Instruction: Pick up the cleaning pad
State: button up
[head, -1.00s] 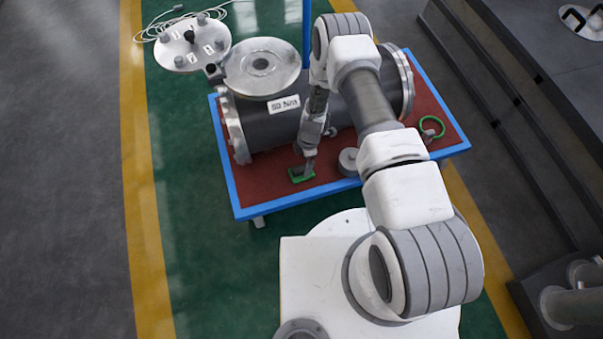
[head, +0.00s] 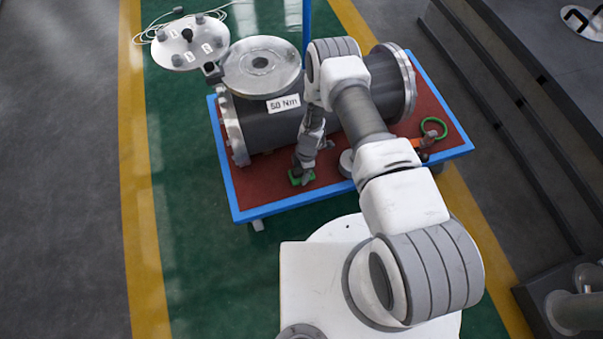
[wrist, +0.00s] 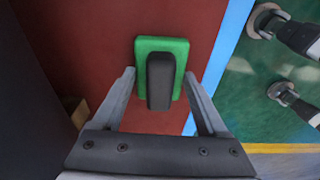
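The cleaning pad is a green rectangular block with a dark raised grip along its middle. In the head view the pad (head: 294,181) lies on the red top of the cart near its front edge, partly covered by my gripper (head: 303,173). In the wrist view the pad (wrist: 182,50) is centred, with its dark grip (wrist: 160,80) pointing toward the palm. My gripper (wrist: 159,75) is open, with one finger on each side of the pad and visible gaps between the fingers and the dark grip.
A dark flanged shell (head: 270,125) with a "50 Nm" label lies behind on the blue-edged cart (head: 280,209). A metal lid (head: 262,66) sits on top. A green ring tool (head: 434,127) lies to the right. A studded disc (head: 190,42) is at the far left.

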aim_at(300, 170)
jog(key=c, duration=0.8)
jog(key=shift+c, duration=0.2)
jog(key=shift+r, duration=0.15)
notch_tip(300, 170, up, 5)
jog(key=shift+f+p, duration=0.15)
jog(key=shift+p, duration=1.05)
jog(key=s+d+r+p, duration=0.3)
jog(key=s+d+r, duration=0.3)
jog(key=d, duration=0.3)
jog(key=shift+s+d, duration=0.3)
jog(key=shift+d, duration=0.05)
